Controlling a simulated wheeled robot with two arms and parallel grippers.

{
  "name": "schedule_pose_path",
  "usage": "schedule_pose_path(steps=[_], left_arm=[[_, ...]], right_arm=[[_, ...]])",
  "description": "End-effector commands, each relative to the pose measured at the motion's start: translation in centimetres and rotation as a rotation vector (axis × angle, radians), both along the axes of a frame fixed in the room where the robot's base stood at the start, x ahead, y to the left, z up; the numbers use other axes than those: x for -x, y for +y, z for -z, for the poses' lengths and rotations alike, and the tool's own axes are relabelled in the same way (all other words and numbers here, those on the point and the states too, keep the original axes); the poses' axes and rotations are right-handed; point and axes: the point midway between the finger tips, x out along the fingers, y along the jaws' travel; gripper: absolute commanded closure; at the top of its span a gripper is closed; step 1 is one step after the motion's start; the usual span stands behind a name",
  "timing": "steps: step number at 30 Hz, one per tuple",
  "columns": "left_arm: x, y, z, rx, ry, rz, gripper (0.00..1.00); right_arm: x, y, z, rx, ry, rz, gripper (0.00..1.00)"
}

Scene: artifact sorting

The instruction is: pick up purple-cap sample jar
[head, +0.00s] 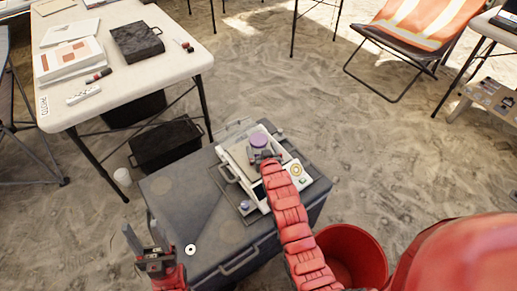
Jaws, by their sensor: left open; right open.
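The purple-cap sample jar (258,141) stands upright on a white boxy device (228,159) on top of a dark grey case. Only its purple lid and a little of its side show. My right gripper (263,156) is at the jar's near side, at the end of the red arm. It is open, but its fingers are small and partly merge with the jar, so I cannot tell whether they are around it. My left gripper (142,228) is open and empty, pointing up near the case's left front corner.
The dark case (180,210) has a bare top at left, with a small white ring (190,249) on it. A red bucket (372,262) stands right of the case. A white table (185,66) with papers, a dark box (137,42) and markers is upper left. A folding chair (420,25) is upper right.

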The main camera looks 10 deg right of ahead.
Motion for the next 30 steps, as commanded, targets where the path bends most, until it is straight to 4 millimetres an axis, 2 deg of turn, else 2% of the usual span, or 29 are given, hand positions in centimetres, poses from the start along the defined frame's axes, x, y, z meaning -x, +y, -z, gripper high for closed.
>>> schedule_pose_path(steps=[8,19,28,30], left_arm=[[0.0,0.0,0.1,0.0,0.0,0.0,0.5],[0.0,0.0,0.6,0.0,0.0,0.0,0.5],[0.0,0.0,0.5,0.0,0.0,0.0,0.5],[0.0,0.0,0.6,0.0,0.0,0.0,0.5]], right_arm=[[-1.0,0.0,0.5,0.0,0.002,0.0,0.0],[-5.1,0.4,1.7,0.0,-0.001,0.0,0.0],[-5.4,0.4,2.0,0.0,0.001,0.0,0.0],[-5.4,0.5,2.0,0.0,0.001,0.0,0.13]])
